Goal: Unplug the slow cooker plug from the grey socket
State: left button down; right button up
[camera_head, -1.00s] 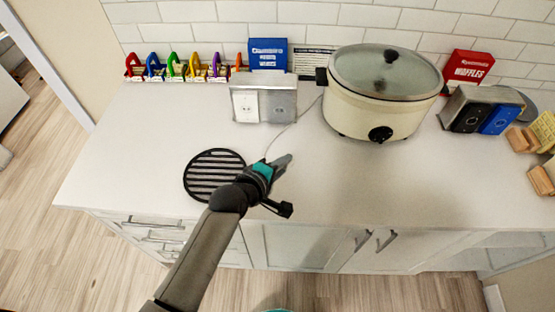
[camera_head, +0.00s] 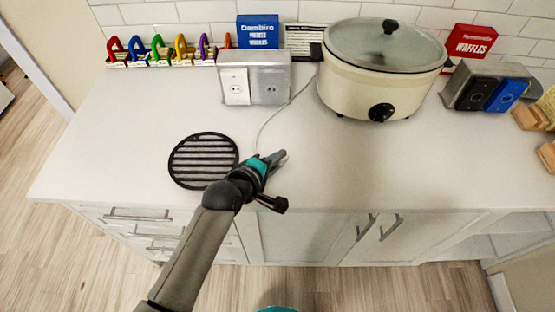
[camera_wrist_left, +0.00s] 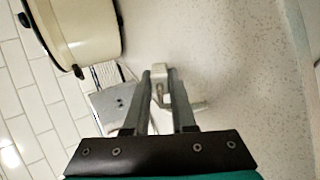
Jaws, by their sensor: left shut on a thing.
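The slow cooker (camera_head: 372,85) is cream with a glass lid and stands at the back of the counter. A thin pale cord (camera_head: 275,115) runs from its side down to my left gripper (camera_head: 282,157). My left gripper is shut on the white plug, which shows between its fingers in the left wrist view (camera_wrist_left: 159,88). The grey socket (camera_head: 270,86) is the right one on the metal outlet box, beside a white socket (camera_head: 236,87). The grey socket's face looks empty. The gripper is in front of the box, well apart from it. My right gripper is not in view.
A round black grate (camera_head: 203,160) lies left of my gripper. A second outlet box (camera_head: 468,91) with black and blue sockets stands at the right. Coloured items and a blue box (camera_head: 258,32) line the wall. The counter's middle front is clear.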

pick_arm(q)
jog(key=c, duration=0.7)
grip_release()
jog(key=shift+o, duration=0.2)
jog(key=shift+s, duration=0.1)
jog(key=p+v, duration=0.2)
jog(key=v, duration=1.3)
jog(key=shift+r+p, duration=0.2)
jog(key=shift+p, duration=0.2)
